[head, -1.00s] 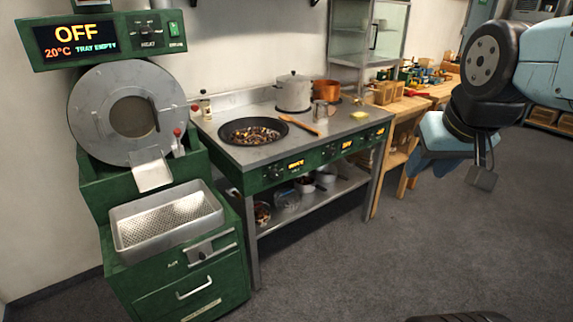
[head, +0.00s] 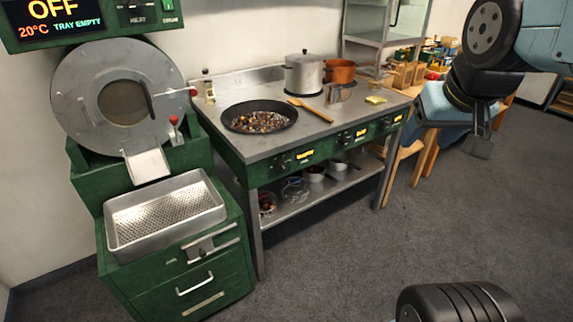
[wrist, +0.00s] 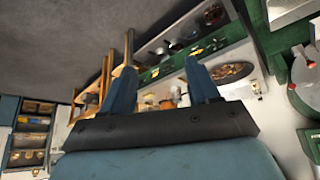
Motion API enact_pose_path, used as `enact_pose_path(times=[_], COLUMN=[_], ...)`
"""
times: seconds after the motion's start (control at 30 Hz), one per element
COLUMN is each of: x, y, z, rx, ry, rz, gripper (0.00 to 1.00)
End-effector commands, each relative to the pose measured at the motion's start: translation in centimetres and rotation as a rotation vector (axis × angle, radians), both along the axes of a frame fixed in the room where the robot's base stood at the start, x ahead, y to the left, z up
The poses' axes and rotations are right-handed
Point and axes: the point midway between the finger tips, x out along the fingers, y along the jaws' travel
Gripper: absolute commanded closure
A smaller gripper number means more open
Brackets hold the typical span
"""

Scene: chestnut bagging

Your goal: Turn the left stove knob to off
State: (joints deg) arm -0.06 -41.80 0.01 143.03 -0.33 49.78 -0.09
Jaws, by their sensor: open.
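The stove (head: 320,140) stands in the middle of the head view with a green front panel. Its left knob (head: 281,163) is a small dark knob at the panel's left end, beside a lit yellow display (head: 305,155). The display's word and the knob's exact angle are too small to read. My gripper (head: 480,146) hangs at the right of the head view, well apart from the stove. In the wrist view my gripper (wrist: 160,68) has its two blue fingers spread, with nothing between them. The stove's panel (wrist: 193,52) shows beyond them, far off.
A wide pan of chestnuts (head: 260,120), a steel pot (head: 304,74) and a copper pot (head: 341,71) stand on the stove. A green roasting machine (head: 175,250) stands close at the stove's left. Grey floor (head: 350,250) in front is clear. A wooden table (head: 435,140) is at the right.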

Motion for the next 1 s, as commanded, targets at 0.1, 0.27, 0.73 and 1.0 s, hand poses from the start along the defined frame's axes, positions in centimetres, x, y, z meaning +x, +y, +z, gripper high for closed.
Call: enact_pose_path(times=[0.1,0.27,0.73,1.0], x=[2.7,8.0,22.7,29.4], y=[0.4,0.3,1.9,4.0], z=[-0.4,-1.4,-6.6,-11.2], rx=[-0.016,-0.049,-0.116,-0.117], ry=[-0.024,-0.088,-0.295,-0.416], rz=[0.012,0.043,0.177,0.27], gripper=[0.32,0.32,0.32,0.32])
